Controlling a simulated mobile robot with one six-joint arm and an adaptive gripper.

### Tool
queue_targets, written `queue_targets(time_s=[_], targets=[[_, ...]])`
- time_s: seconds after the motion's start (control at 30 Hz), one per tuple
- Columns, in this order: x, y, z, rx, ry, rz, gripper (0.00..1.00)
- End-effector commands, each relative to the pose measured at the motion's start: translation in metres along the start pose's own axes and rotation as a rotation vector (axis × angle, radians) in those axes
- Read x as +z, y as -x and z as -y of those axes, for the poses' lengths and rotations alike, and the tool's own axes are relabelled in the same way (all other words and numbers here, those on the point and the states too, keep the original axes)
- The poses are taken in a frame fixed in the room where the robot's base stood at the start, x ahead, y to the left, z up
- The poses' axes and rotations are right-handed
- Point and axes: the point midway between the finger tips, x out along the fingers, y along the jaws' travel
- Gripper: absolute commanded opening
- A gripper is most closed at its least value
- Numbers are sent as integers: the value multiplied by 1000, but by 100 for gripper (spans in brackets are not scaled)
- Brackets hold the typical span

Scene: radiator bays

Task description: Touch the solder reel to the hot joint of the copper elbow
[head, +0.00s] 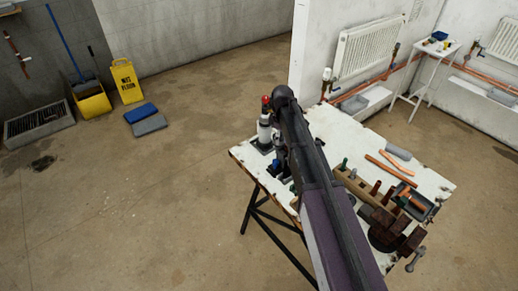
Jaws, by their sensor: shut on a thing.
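My dark arm (310,165) reaches up across the workbench from the bottom edge and covers much of its left half. My gripper is not to be made out; it seems hidden behind the arm, and so is whatever it holds. I cannot pick out the solder reel. I cannot tell the copper elbow or its hot joint for sure. Orange copper pipe pieces (390,166) lie on the white workbench top (345,127), and copper pipes (385,76) run along the wall below the radiator.
A white bottle-like canister with a red top (265,127) stands at the bench's left corner. A vice (385,237), a tool rack (362,188) and a grey tray (421,205) crowd its front right. A white stand (437,48) is by the wall.

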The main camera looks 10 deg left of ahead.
Motion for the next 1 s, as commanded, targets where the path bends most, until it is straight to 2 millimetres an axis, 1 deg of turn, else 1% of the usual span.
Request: queue_targets(time_s=[0.03,0.1,0.2,0.33,0.5,0.8,1.0], targets=[[-12,-6,12,0,41,0,11],[-26,-10,23,0,88,0,11],[-41,-14,36,0,144,0,11],[-54,-17,48,0,191,0,11],[-59,-17,52,0,214,0,11],[-59,-17,52,0,213,0,11],[-59,-21,51,0,213,0,11]])
